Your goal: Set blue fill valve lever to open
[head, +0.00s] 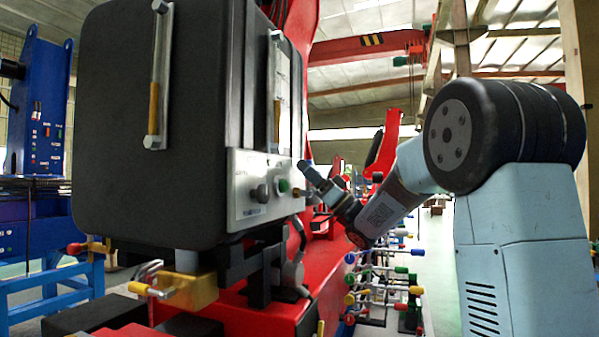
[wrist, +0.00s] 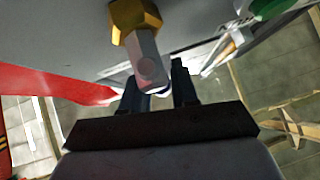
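My gripper (head: 312,172) reaches left to the lower right edge of the dark tank's control panel (head: 262,190). In the wrist view its two dark fingers (wrist: 160,88) stand apart. A silver hexagonal fitting (wrist: 146,62) below a gold nut (wrist: 134,16) overlaps the gap between them. A small bluish-white bit shows there, but I cannot tell whether it is the blue lever or whether the fingers grip anything. In the head view, a blue knob (head: 350,258) shows on a lever low on the rack, below my gripper. I cannot identify the blue fill valve lever for certain.
The panel carries a green button (head: 284,186) and a dark knob (head: 260,194). The big dark tank (head: 150,130) fills the left. A rack of coloured levers (head: 385,280) stands below my arm. A yellow-tipped lever (head: 145,289) sits under the tank. A red frame lies behind.

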